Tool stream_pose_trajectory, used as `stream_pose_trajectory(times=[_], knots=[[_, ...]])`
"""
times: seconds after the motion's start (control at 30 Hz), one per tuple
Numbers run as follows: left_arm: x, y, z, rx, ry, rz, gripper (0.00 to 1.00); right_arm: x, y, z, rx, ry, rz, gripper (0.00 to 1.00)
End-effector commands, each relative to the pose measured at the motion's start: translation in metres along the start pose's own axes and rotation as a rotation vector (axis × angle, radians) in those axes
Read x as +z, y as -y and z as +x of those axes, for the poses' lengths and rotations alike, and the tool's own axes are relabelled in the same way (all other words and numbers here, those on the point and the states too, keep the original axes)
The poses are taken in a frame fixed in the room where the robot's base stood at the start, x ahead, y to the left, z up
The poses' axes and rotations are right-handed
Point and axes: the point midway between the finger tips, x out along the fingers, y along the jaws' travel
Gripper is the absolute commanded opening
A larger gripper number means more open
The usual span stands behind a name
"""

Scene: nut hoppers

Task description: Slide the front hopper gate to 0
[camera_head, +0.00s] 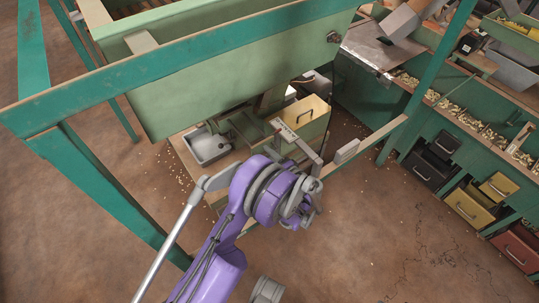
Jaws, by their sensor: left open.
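The pale green hopper (225,75) hangs in a teal frame across the upper left. Below its lower edge a flat light grey bar (295,138) with small dark marks sticks out; it looks like part of the gate slide, but I cannot read a setting. My left gripper (312,187) is at the end of my purple arm, just in front of and below this bar. It is open, its fingers mostly hidden by the wrist, and I cannot tell whether it touches the bar. My right gripper is not in view.
A teal frame post and rail (90,95) cross the left. A small grey block (347,151) sits on a wooden rail. Shelves with coloured drawers (468,208) stand at right; the lower-right floor is clear.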

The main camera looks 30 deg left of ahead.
Motion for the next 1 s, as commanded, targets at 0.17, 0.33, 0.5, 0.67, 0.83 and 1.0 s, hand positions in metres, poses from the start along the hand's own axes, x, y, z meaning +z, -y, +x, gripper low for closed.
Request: stream_pose_trajectory(times=[0.17, 0.33, 0.5, 0.67, 0.83, 1.0], knots=[[-0.0001, 0.0001, 0.0044, 0.000, -0.001, 0.000, 0.42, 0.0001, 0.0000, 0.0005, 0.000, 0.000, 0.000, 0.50], [-0.0001, 0.0002, 0.0041, 0.000, -0.001, 0.000, 0.40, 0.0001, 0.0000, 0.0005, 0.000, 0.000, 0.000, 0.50], [-0.0001, 0.0001, 0.0039, 0.001, -0.001, 0.000, 0.09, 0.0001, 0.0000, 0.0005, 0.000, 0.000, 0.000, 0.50], [-0.0001, 0.0002, 0.0038, 0.000, 0.000, 0.000, 0.00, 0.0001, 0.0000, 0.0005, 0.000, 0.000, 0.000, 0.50], [-0.0001, 0.0004, 0.0038, 0.000, 0.000, 0.000, 0.00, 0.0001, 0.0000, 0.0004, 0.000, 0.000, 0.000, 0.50], [-0.0001, 0.0005, 0.0037, 0.000, 0.000, 0.000, 0.00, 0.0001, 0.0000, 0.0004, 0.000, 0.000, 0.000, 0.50]])
